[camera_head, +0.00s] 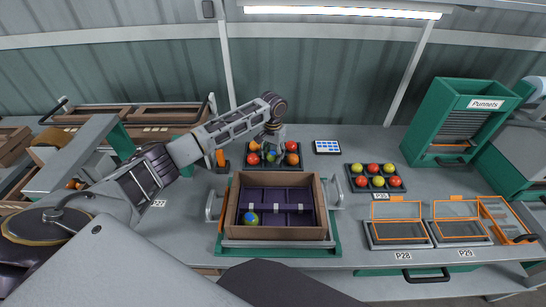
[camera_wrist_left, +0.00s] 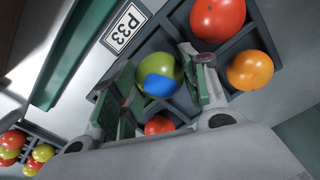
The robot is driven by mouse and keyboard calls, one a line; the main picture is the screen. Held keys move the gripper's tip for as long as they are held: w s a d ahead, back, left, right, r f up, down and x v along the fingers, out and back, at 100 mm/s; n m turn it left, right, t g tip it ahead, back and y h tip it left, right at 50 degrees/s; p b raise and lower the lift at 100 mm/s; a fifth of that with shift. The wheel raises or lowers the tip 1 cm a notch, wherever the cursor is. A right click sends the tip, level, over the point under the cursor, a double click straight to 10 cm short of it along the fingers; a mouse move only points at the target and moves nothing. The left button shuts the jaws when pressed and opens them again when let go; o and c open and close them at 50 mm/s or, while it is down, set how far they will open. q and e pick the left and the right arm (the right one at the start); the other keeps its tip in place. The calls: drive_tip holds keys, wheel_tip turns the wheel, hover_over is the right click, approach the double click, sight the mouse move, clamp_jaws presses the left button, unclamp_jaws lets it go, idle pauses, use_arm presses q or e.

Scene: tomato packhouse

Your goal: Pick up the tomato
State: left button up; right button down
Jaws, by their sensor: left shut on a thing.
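My left gripper (camera_head: 271,153) reaches down into the tray of tomatoes behind the crate and is shut on a green tomato with a blue patch (camera_wrist_left: 163,74). In the left wrist view the tomato shows between the two fingers (camera_wrist_left: 160,88); in the head view the gripper partly covers it. The tomato is at tray level, among its neighbours. Red and orange tomatoes lie around it, among them a large red one (camera_wrist_left: 217,18) and an orange one (camera_wrist_left: 250,70). My right gripper is not in view.
A tablet (camera_head: 327,147) lies behind.

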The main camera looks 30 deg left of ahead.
sight(273, 152)
use_arm(q)
wheel_tip(273, 152, up, 7)
drive_tip(key=shift+r, duration=0.7)
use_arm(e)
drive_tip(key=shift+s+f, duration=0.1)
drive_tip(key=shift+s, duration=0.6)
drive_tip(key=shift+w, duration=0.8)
use_arm(q)
drive_tip(key=shift+r, duration=0.1)
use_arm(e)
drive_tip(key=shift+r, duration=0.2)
